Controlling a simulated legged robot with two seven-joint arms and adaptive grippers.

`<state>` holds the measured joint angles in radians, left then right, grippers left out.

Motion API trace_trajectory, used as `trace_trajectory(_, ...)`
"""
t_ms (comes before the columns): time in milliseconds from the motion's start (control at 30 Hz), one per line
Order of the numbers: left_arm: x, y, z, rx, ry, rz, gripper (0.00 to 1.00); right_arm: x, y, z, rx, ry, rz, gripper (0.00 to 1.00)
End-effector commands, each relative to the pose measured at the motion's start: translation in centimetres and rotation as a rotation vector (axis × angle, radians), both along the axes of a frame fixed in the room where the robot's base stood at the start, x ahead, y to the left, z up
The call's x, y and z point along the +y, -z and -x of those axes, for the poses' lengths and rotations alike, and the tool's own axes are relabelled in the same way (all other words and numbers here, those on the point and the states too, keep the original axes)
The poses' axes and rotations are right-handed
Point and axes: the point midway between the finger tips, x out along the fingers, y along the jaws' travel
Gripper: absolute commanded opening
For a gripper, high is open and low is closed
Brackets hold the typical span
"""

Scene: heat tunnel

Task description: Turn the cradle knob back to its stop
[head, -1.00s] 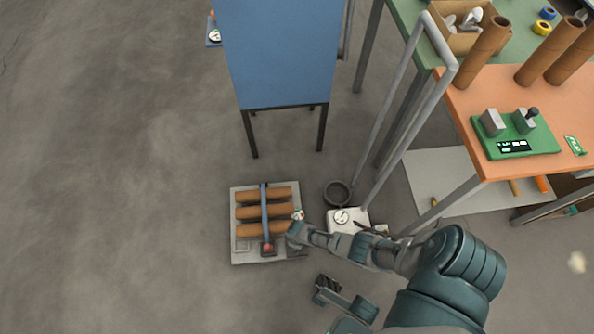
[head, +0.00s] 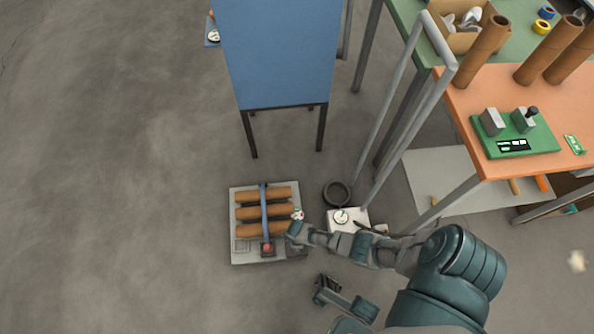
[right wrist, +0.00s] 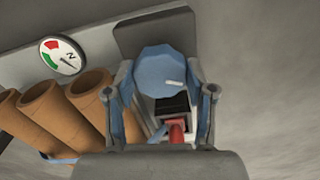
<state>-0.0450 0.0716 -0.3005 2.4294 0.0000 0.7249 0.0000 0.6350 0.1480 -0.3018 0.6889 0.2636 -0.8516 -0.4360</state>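The cradle (head: 240,256) is a pale plate on the floor with several brown tubes (head: 258,229) under a blue bar. In the right wrist view the cradle knob (right wrist: 165,70) is blue and faceted, with a white mark on its face pointing right. My right gripper (right wrist: 166,88) has one finger on each side of the knob, close against it; it appears shut on it. In the head view my right gripper (head: 296,230) is at the cradle's right edge and hides the knob.
A round gauge (right wrist: 62,56) with red and green zones sits beside the knob. A red part (right wrist: 177,131) lies below it. Right of the cradle are a white box with a dial (head: 352,219) and a dark ring (head: 337,194). A blue table (head: 284,60) stands behind. The left floor is clear.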

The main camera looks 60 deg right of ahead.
Motion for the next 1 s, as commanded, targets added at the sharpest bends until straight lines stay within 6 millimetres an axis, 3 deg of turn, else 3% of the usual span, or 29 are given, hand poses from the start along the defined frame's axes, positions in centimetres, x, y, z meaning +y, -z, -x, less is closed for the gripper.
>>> trace_trajectory(33, 0.0, 0.0, 0.0, 0.000, 0.000, 0.000, 0.40, 0.0, 0.0, -0.1, -0.004, 0.000, 0.000, 0.67)
trace_trajectory(100, 0.0, 0.0, 0.0, 0.000, 0.000, 0.000, 0.40, 0.0, 0.0, -0.1, -0.002, 0.000, 0.000, 0.79)
trace_trajectory(567, 0.1, -0.3, 0.3, -0.008, -0.002, 0.001, 0.40, -0.1, -0.6, 0.0, -0.001, 0.000, 0.000, 0.79)
trace_trajectory(767, 0.0, -0.2, 0.3, -0.006, -0.001, 0.001, 0.40, -0.1, -2.9, 0.0, -0.003, -0.001, 0.001, 0.79)
trace_trajectory(1000, 0.0, -0.2, 0.3, -0.004, -0.001, 0.001, 0.40, -0.1, -7.4, -0.1, -0.004, 0.000, 0.000, 0.79)
